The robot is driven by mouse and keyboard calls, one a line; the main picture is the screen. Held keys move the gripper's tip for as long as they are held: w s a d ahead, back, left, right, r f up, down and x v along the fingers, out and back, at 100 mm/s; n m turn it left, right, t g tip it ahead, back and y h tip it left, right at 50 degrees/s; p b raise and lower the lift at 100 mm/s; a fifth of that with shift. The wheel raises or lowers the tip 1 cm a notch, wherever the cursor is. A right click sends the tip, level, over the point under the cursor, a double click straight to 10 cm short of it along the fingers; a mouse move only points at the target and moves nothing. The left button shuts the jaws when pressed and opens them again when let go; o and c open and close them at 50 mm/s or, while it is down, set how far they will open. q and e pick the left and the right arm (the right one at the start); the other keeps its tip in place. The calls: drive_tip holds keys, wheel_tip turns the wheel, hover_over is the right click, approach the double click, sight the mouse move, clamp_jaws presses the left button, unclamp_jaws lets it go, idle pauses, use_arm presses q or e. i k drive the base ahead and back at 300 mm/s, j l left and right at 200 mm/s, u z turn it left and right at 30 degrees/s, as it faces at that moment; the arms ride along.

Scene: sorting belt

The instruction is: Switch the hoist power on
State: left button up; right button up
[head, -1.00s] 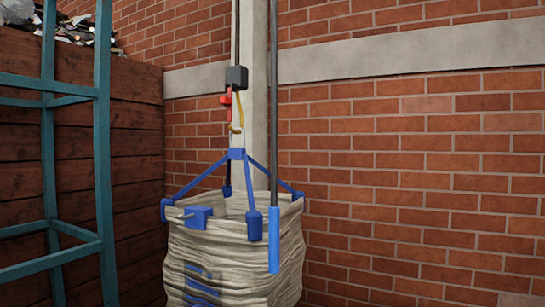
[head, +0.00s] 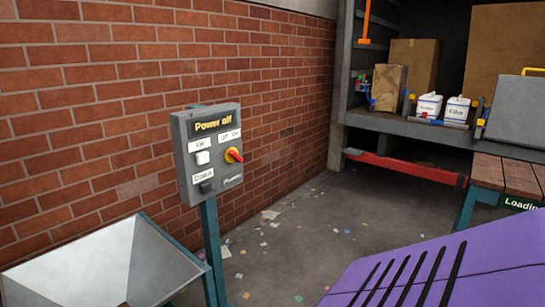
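A grey control box (head: 209,152) stands on a teal post (head: 211,240) in front of the brick wall, left of centre in the head view. Its dark display reads "Power off" in yellow. On its right side is a red rotary switch (head: 234,155) on a yellow disc, below a small white label. On its left side are a white button (head: 203,158) and a dark button (head: 207,187), each with a label. Neither of my grippers shows, and nothing touches the box. The hoist hook and bag are out of view.
A pale hopper (head: 105,265) is at the lower left, close to the post. A purple slotted panel (head: 420,275) fills the lower right. The littered floor (head: 300,225) between is open. A loading bay with boxes (head: 413,65) and a red bar (head: 405,167) lies behind.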

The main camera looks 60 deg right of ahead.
sight(232, 155)
drive_tip(key=z, duration=1.5)
